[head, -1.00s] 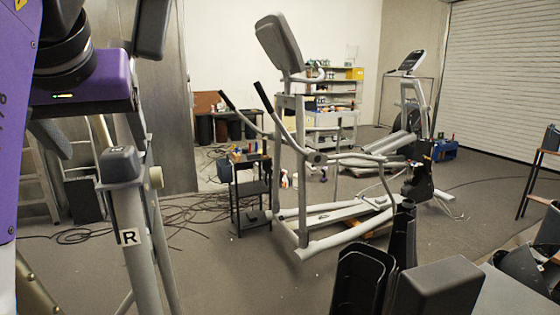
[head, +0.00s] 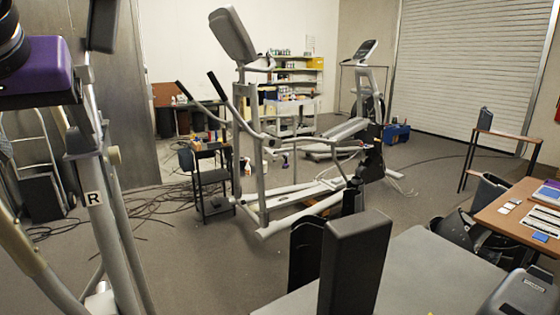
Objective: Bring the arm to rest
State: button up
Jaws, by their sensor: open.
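A purple arm link (head: 38,72) with a black ring joint above it shows at the upper left edge of the head view, and I take it to be mine. Most of the arm lies outside the picture. My gripper does not show in this view, so I see neither its fingers nor anything between them.
A grey frame marked R (head: 93,198) stands close at left. A grey elliptical machine (head: 262,130) stands mid-room, with cables (head: 155,205) on the floor. A dark upright block (head: 355,262) rises beside a grey surface (head: 425,268). A brown table (head: 515,215) is at right.

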jog(key=w+a+r+t+y, duration=0.2)
jog(key=w+r+t, duration=0.2)
jog(key=r, duration=0.4)
jog(key=w+d+f+t+y, duration=0.1)
jog(key=w+d+f+t, duration=0.25)
jog(key=f, duration=0.45)
jog(key=w+d+f+t+y, duration=0.1)
jog(key=w+d+f+t, duration=0.15)
jog(key=d+f, duration=0.35)
jog(key=s+d+f+n+t+b, duration=0.1)
jog(key=s+d+f, duration=0.3)
jog(key=d+f, duration=0.5)
jog(key=s+d+f+t, duration=0.1)
jog(key=s+d+f, duration=0.2)
jog(key=d+f, duration=0.55)
jog(key=s+d+f+m+g+h, duration=0.1)
jog(key=s+d+f+m+h, duration=0.1)
jog(key=s+d+f, duration=0.5)
jog(key=s+d+f+m+g+h+b, duration=0.1)
jog(key=s+d+f, duration=0.7)
jog(key=s, duration=0.8)
jog(key=s+d+f+m+g+h+b, duration=0.1)
jog(key=s+d+f+m+g+h, duration=0.2)
jog(key=s+d+f, duration=0.5)
jog(key=s+m+h, duration=0.1)
jog(key=s+h, duration=0.1)
jog(key=s, duration=0.2)
jog(key=shift+d+h, duration=0.2)
jog(key=shift+h, duration=0.1)
